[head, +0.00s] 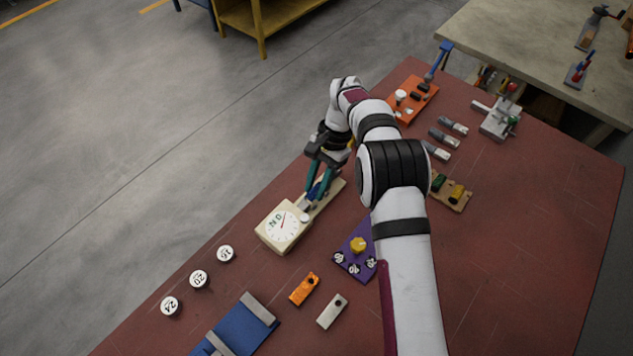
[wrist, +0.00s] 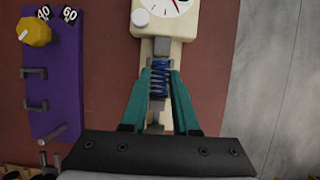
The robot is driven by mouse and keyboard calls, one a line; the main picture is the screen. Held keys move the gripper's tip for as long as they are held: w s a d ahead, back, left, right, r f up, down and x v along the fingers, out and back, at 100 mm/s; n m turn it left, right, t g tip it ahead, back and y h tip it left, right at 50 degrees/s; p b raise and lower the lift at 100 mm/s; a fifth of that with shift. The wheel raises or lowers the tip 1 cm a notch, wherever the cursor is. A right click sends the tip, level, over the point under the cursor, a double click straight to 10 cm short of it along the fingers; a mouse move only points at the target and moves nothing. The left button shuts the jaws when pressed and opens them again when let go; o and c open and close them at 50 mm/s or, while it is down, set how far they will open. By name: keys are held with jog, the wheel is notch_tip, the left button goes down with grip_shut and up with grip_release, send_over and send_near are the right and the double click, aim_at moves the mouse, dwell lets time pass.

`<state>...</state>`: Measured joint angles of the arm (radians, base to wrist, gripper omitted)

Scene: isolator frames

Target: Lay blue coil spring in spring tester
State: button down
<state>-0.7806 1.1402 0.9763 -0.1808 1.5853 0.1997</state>
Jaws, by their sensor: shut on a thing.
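The spring tester (head: 279,226) is a cream block with a round dial on the red table; its narrow bed runs toward the back right. The blue coil spring (wrist: 158,78) shows in the wrist view between my gripper's teal fingers, in line with the tester's bed and just below a grey block (wrist: 163,46) by the dial (wrist: 172,8). My gripper (head: 317,192) is over the tester's bed, and it also shows in the wrist view (wrist: 159,78), shut on the spring. Whether the spring touches the bed or the grey block is unclear.
A purple panel (head: 347,263) with a yellow knob stands close beside the tester. Round weights (head: 199,279), an orange block (head: 304,288), a pale block (head: 332,311) and a blue fixture (head: 232,335) lie nearer the front. The table's edge runs close by the tester.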

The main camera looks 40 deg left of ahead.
jog(key=shift+f, duration=0.65)
jog(key=c, duration=0.6)
grip_release()
jog(key=v, duration=1.2)
